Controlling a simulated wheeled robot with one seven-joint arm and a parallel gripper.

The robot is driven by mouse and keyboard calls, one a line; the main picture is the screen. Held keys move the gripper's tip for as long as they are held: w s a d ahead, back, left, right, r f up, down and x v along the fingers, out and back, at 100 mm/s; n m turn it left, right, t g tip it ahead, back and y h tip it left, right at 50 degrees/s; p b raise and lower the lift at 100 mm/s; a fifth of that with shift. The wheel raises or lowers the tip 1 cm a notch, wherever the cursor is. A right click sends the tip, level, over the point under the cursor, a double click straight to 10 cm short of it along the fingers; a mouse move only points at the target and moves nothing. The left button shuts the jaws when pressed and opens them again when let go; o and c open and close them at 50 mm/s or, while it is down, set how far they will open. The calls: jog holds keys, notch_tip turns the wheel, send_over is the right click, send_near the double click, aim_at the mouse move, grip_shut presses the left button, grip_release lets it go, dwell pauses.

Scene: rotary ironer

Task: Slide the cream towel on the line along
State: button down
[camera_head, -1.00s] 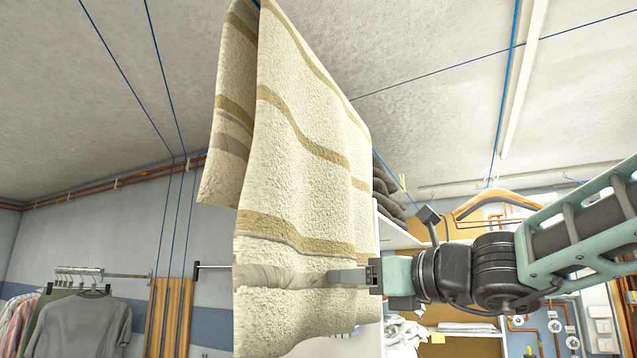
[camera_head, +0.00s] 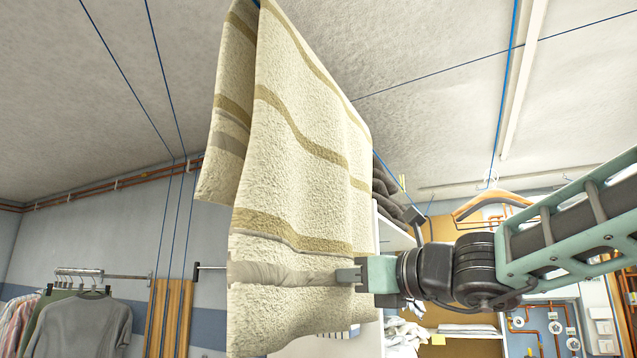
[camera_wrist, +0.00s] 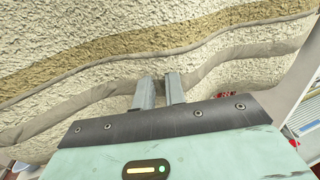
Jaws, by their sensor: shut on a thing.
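The cream towel (camera_head: 300,140) with tan stripes hangs folded over a blue line in the head view, its front flap reaching down to the bottom of the picture. My gripper (camera_head: 340,276) is at the lower right edge of the front flap, at the grey-beige band, shut on the towel. In the wrist view the towel (camera_wrist: 150,35) fills the upper part, and the two fingers of my gripper (camera_wrist: 159,82) stand close together against its lower band. The cloth between the fingertips is hard to make out.
Grey and striped clothes (camera_head: 90,325) hang on a rail at the lower left. Wooden slats (camera_head: 168,318) stand beside them. Shelves with folded dark cloths (camera_head: 388,200) are behind the towel. A wooden hanger (camera_head: 490,203) hangs behind my arm. Other blue lines cross the ceiling.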

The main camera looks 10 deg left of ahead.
jog(key=w+d+p, duration=0.1)
jog(key=w+d, duration=0.1)
jog(key=w, duration=0.3)
jog(key=shift+w, duration=0.4)
jog(key=shift+d+f, duration=0.1)
dwell(0.5)
jog(key=shift+w+d+p, duration=0.35)
jog(key=shift+w, duration=0.6)
jog(key=shift+w+d+p, duration=0.3)
jog(key=shift+w+p, duration=0.05)
jog(key=shift+w, duration=0.55)
jog(key=shift+w+d+p, duration=0.35)
jog(key=shift+w, duration=0.6)
jog(key=shift+w, duration=0.1)
jog(key=shift+w+d+f+p, duration=0.1)
jog(key=shift+w+d+p, duration=0.3)
jog(key=shift+w, duration=0.5)
jog(key=shift+w+d+r+p, duration=0.1)
jog(key=shift+w+d+p, duration=0.15)
jog(key=shift+w+p, duration=0.5)
jog(key=shift+w+d+f+p, duration=0.1)
jog(key=shift+w+d+p, duration=0.2)
jog(key=shift+w, duration=0.75)
jog(key=shift+w+d, duration=0.1)
jog(key=shift+w, duration=0.05)
